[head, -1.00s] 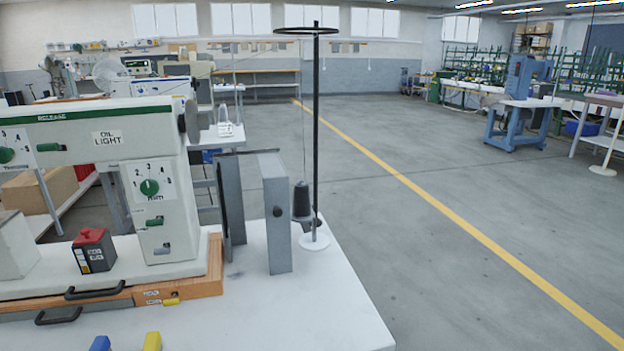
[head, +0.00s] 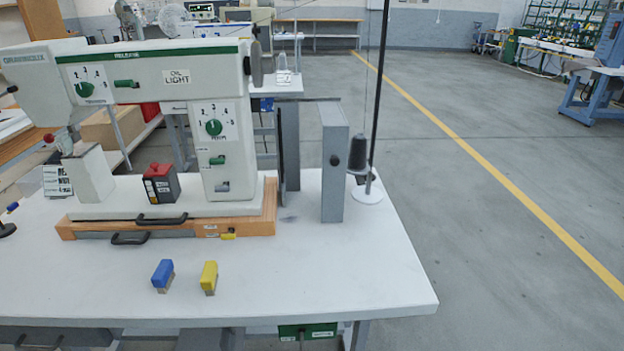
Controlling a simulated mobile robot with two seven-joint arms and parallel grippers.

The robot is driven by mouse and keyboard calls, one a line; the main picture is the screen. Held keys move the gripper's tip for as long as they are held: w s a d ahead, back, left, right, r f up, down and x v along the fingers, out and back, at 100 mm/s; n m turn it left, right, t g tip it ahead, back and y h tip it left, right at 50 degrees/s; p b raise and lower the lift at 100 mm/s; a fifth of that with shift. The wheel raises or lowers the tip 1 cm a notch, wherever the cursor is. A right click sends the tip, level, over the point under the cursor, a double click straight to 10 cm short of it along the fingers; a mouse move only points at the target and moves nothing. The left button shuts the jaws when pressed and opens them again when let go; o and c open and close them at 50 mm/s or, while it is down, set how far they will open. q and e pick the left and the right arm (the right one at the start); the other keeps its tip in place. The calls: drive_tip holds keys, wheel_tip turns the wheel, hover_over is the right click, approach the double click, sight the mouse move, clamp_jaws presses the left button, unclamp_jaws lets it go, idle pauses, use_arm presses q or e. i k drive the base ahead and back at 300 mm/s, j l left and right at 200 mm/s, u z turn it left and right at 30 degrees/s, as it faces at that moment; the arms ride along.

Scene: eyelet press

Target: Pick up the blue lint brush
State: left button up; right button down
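A small blue brush (head: 162,274) with a tan lower part lies on the white table (head: 330,270), in front of the machine's wooden base. A similar yellow brush (head: 209,277) lies just to its right, a small gap apart. Nothing touches the blue brush. Neither of my grippers shows in the head view.
A white-and-green press machine (head: 150,80) stands on a wooden base (head: 250,215) behind the brushes. A black-and-red box (head: 160,183) sits on it. A grey metal bracket (head: 335,165) and a thread stand (head: 367,197) are at right. The table front is clear.

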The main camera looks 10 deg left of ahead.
sight(162, 279)
drive_tip(key=u, duration=1.45)
